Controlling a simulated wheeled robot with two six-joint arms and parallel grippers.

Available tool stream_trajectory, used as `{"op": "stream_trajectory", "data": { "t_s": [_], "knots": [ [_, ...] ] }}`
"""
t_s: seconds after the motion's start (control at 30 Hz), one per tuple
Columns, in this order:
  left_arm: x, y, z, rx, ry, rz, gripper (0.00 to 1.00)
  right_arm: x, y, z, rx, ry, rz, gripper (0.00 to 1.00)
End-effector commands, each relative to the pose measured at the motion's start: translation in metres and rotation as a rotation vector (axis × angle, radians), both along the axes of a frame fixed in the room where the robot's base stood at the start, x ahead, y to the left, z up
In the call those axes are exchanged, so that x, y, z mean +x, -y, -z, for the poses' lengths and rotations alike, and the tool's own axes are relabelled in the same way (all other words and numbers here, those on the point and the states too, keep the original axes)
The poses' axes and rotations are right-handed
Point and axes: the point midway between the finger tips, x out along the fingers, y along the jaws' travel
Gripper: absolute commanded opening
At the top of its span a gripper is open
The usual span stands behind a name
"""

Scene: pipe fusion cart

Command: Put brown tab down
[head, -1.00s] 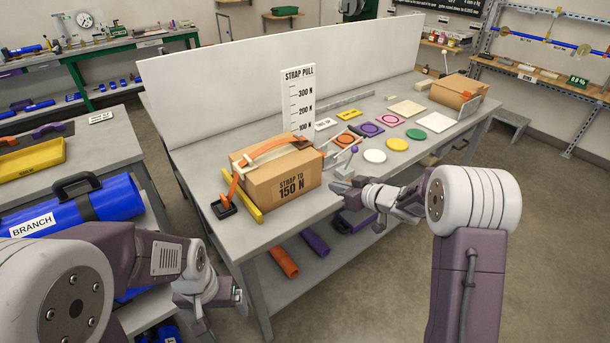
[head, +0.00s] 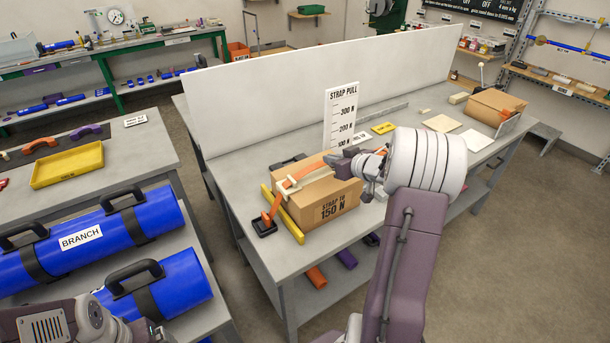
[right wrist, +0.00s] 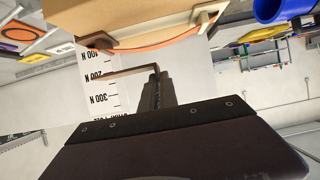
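My right gripper (head: 338,164) is above the far right side of the cardboard box (head: 330,204) marked "STRAP TO 150 N". In the right wrist view its dark fingers (right wrist: 152,92) are close together. A thin brown tab (right wrist: 122,73) sticks out sideways from their tips, in front of the white scale board (right wrist: 98,88). The tab looks gripped between the fingertips; in the head view I cannot make it out. An orange strap (head: 271,206) runs up the box's left side and over a pale bowed piece on its top. Only my left arm shows, at the lower left; its gripper is out of view.
The "STRAP PULL" board (head: 341,112) stands close behind the box. A yellow bar (head: 282,213) lies along the box's left side. Blue "BRANCH" pipes (head: 150,228) are on the left cart.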

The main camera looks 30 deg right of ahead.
Motion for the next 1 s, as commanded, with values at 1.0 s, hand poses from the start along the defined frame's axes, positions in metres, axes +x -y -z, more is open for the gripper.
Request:
{"op": "stream_trajectory", "data": {
  "t_s": [1.0],
  "knots": [
    [0.000,0.000,0.022,0.000,0.000,0.000,0.88,0.059,-0.044,0.085,-0.001,0.001,0.000,0.00]
  ]
}}
